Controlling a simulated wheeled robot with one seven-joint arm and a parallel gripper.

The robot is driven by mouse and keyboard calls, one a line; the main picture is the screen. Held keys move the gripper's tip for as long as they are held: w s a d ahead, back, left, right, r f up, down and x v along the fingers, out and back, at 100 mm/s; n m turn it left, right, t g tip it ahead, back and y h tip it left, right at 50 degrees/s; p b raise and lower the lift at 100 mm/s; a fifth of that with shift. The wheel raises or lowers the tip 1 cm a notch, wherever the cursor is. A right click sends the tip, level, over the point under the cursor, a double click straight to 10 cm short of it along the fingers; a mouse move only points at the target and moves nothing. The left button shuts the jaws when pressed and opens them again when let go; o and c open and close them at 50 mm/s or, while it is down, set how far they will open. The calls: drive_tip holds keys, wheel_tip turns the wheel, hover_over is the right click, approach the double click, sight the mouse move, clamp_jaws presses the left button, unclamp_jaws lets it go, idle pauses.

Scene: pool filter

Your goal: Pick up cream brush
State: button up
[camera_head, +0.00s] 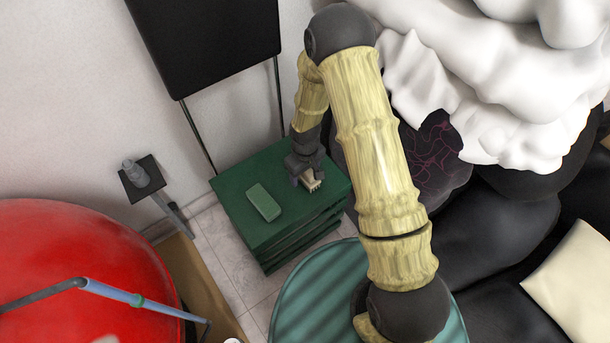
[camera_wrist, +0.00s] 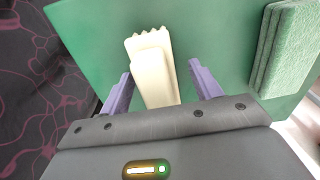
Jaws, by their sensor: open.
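The cream brush (camera_wrist: 153,72) lies on top of the green stand (camera_wrist: 95,30), with its toothed end pointing away from my gripper in the wrist view. My gripper (camera_wrist: 160,82) is open, with one purple-grey finger on each side of the brush and a gap visible on both sides. I cannot tell how far above the stand the fingers are. In the head view my gripper (camera_head: 306,180) is over the right part of the green stand (camera_head: 240,222), and the brush (camera_head: 312,184) shows just below it, partly hidden.
A green block (camera_head: 263,202) lies on the stand left of my gripper and also shows in the wrist view (camera_wrist: 288,50). A black panel (camera_head: 208,40) on legs stands behind. A dark patterned cushion (camera_head: 437,150) is at right. A large red object (camera_head: 80,260) is at left.

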drive_tip(key=shift+d, duration=0.15)
drive_tip(key=c, duration=1.1)
drive_tip(key=shift+r, duration=0.15)
wheel_tip(320, 180, up, 10)
drive_tip(key=p, duration=0.4)
